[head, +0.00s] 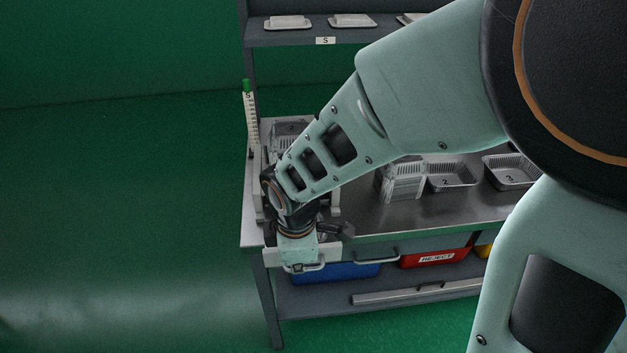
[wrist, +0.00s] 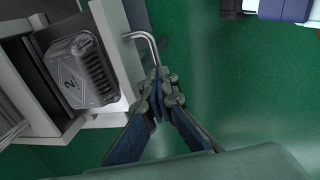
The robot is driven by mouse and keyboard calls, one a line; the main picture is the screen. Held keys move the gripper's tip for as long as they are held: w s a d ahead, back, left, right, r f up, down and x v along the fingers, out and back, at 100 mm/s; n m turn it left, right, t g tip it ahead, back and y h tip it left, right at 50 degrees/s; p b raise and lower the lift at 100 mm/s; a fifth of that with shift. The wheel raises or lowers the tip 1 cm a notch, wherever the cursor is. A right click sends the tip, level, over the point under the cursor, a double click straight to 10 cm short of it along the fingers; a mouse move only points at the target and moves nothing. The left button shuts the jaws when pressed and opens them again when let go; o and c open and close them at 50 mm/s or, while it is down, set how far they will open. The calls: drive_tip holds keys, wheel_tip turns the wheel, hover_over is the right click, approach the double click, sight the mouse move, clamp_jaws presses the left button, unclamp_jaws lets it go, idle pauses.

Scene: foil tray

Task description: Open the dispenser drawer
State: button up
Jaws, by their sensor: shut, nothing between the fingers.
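The dispenser drawer has a pale front panel (wrist: 112,50) with a bent metal handle (wrist: 143,36). In the wrist view the drawer stands out from the dispenser body, and a foil tray (wrist: 82,72) marked 2 shows inside it. In the head view the drawer front (head: 330,252) is at the table's left front corner, partly behind my wrist. My gripper (wrist: 158,78) is shut and empty. Its fingertips are at the lower end of the handle and hide part of it; I cannot tell whether they touch it.
Foil trays (head: 450,177) stand on the steel table (head: 400,213). Below are a blue bin (head: 340,272) and a red reject bin (head: 435,258). The green floor at the left is clear.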

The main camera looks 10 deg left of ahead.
drive_tip(key=o, duration=0.3)
drive_tip(key=shift+s+d+f, duration=0.15)
drive_tip(key=shift+f, duration=0.15)
drive_tip(key=shift+r, duration=0.2)
drive_tip(key=shift+s+r, duration=0.2)
drive_tip(key=shift+r, duration=1.15)
drive_tip(key=shift+s+r, duration=0.15)
drive_tip(key=shift+r, duration=1.15)
drive_tip(key=shift+s+r, duration=0.2)
drive_tip(key=shift+r, duration=1.15)
drive_tip(key=shift+f, duration=0.15)
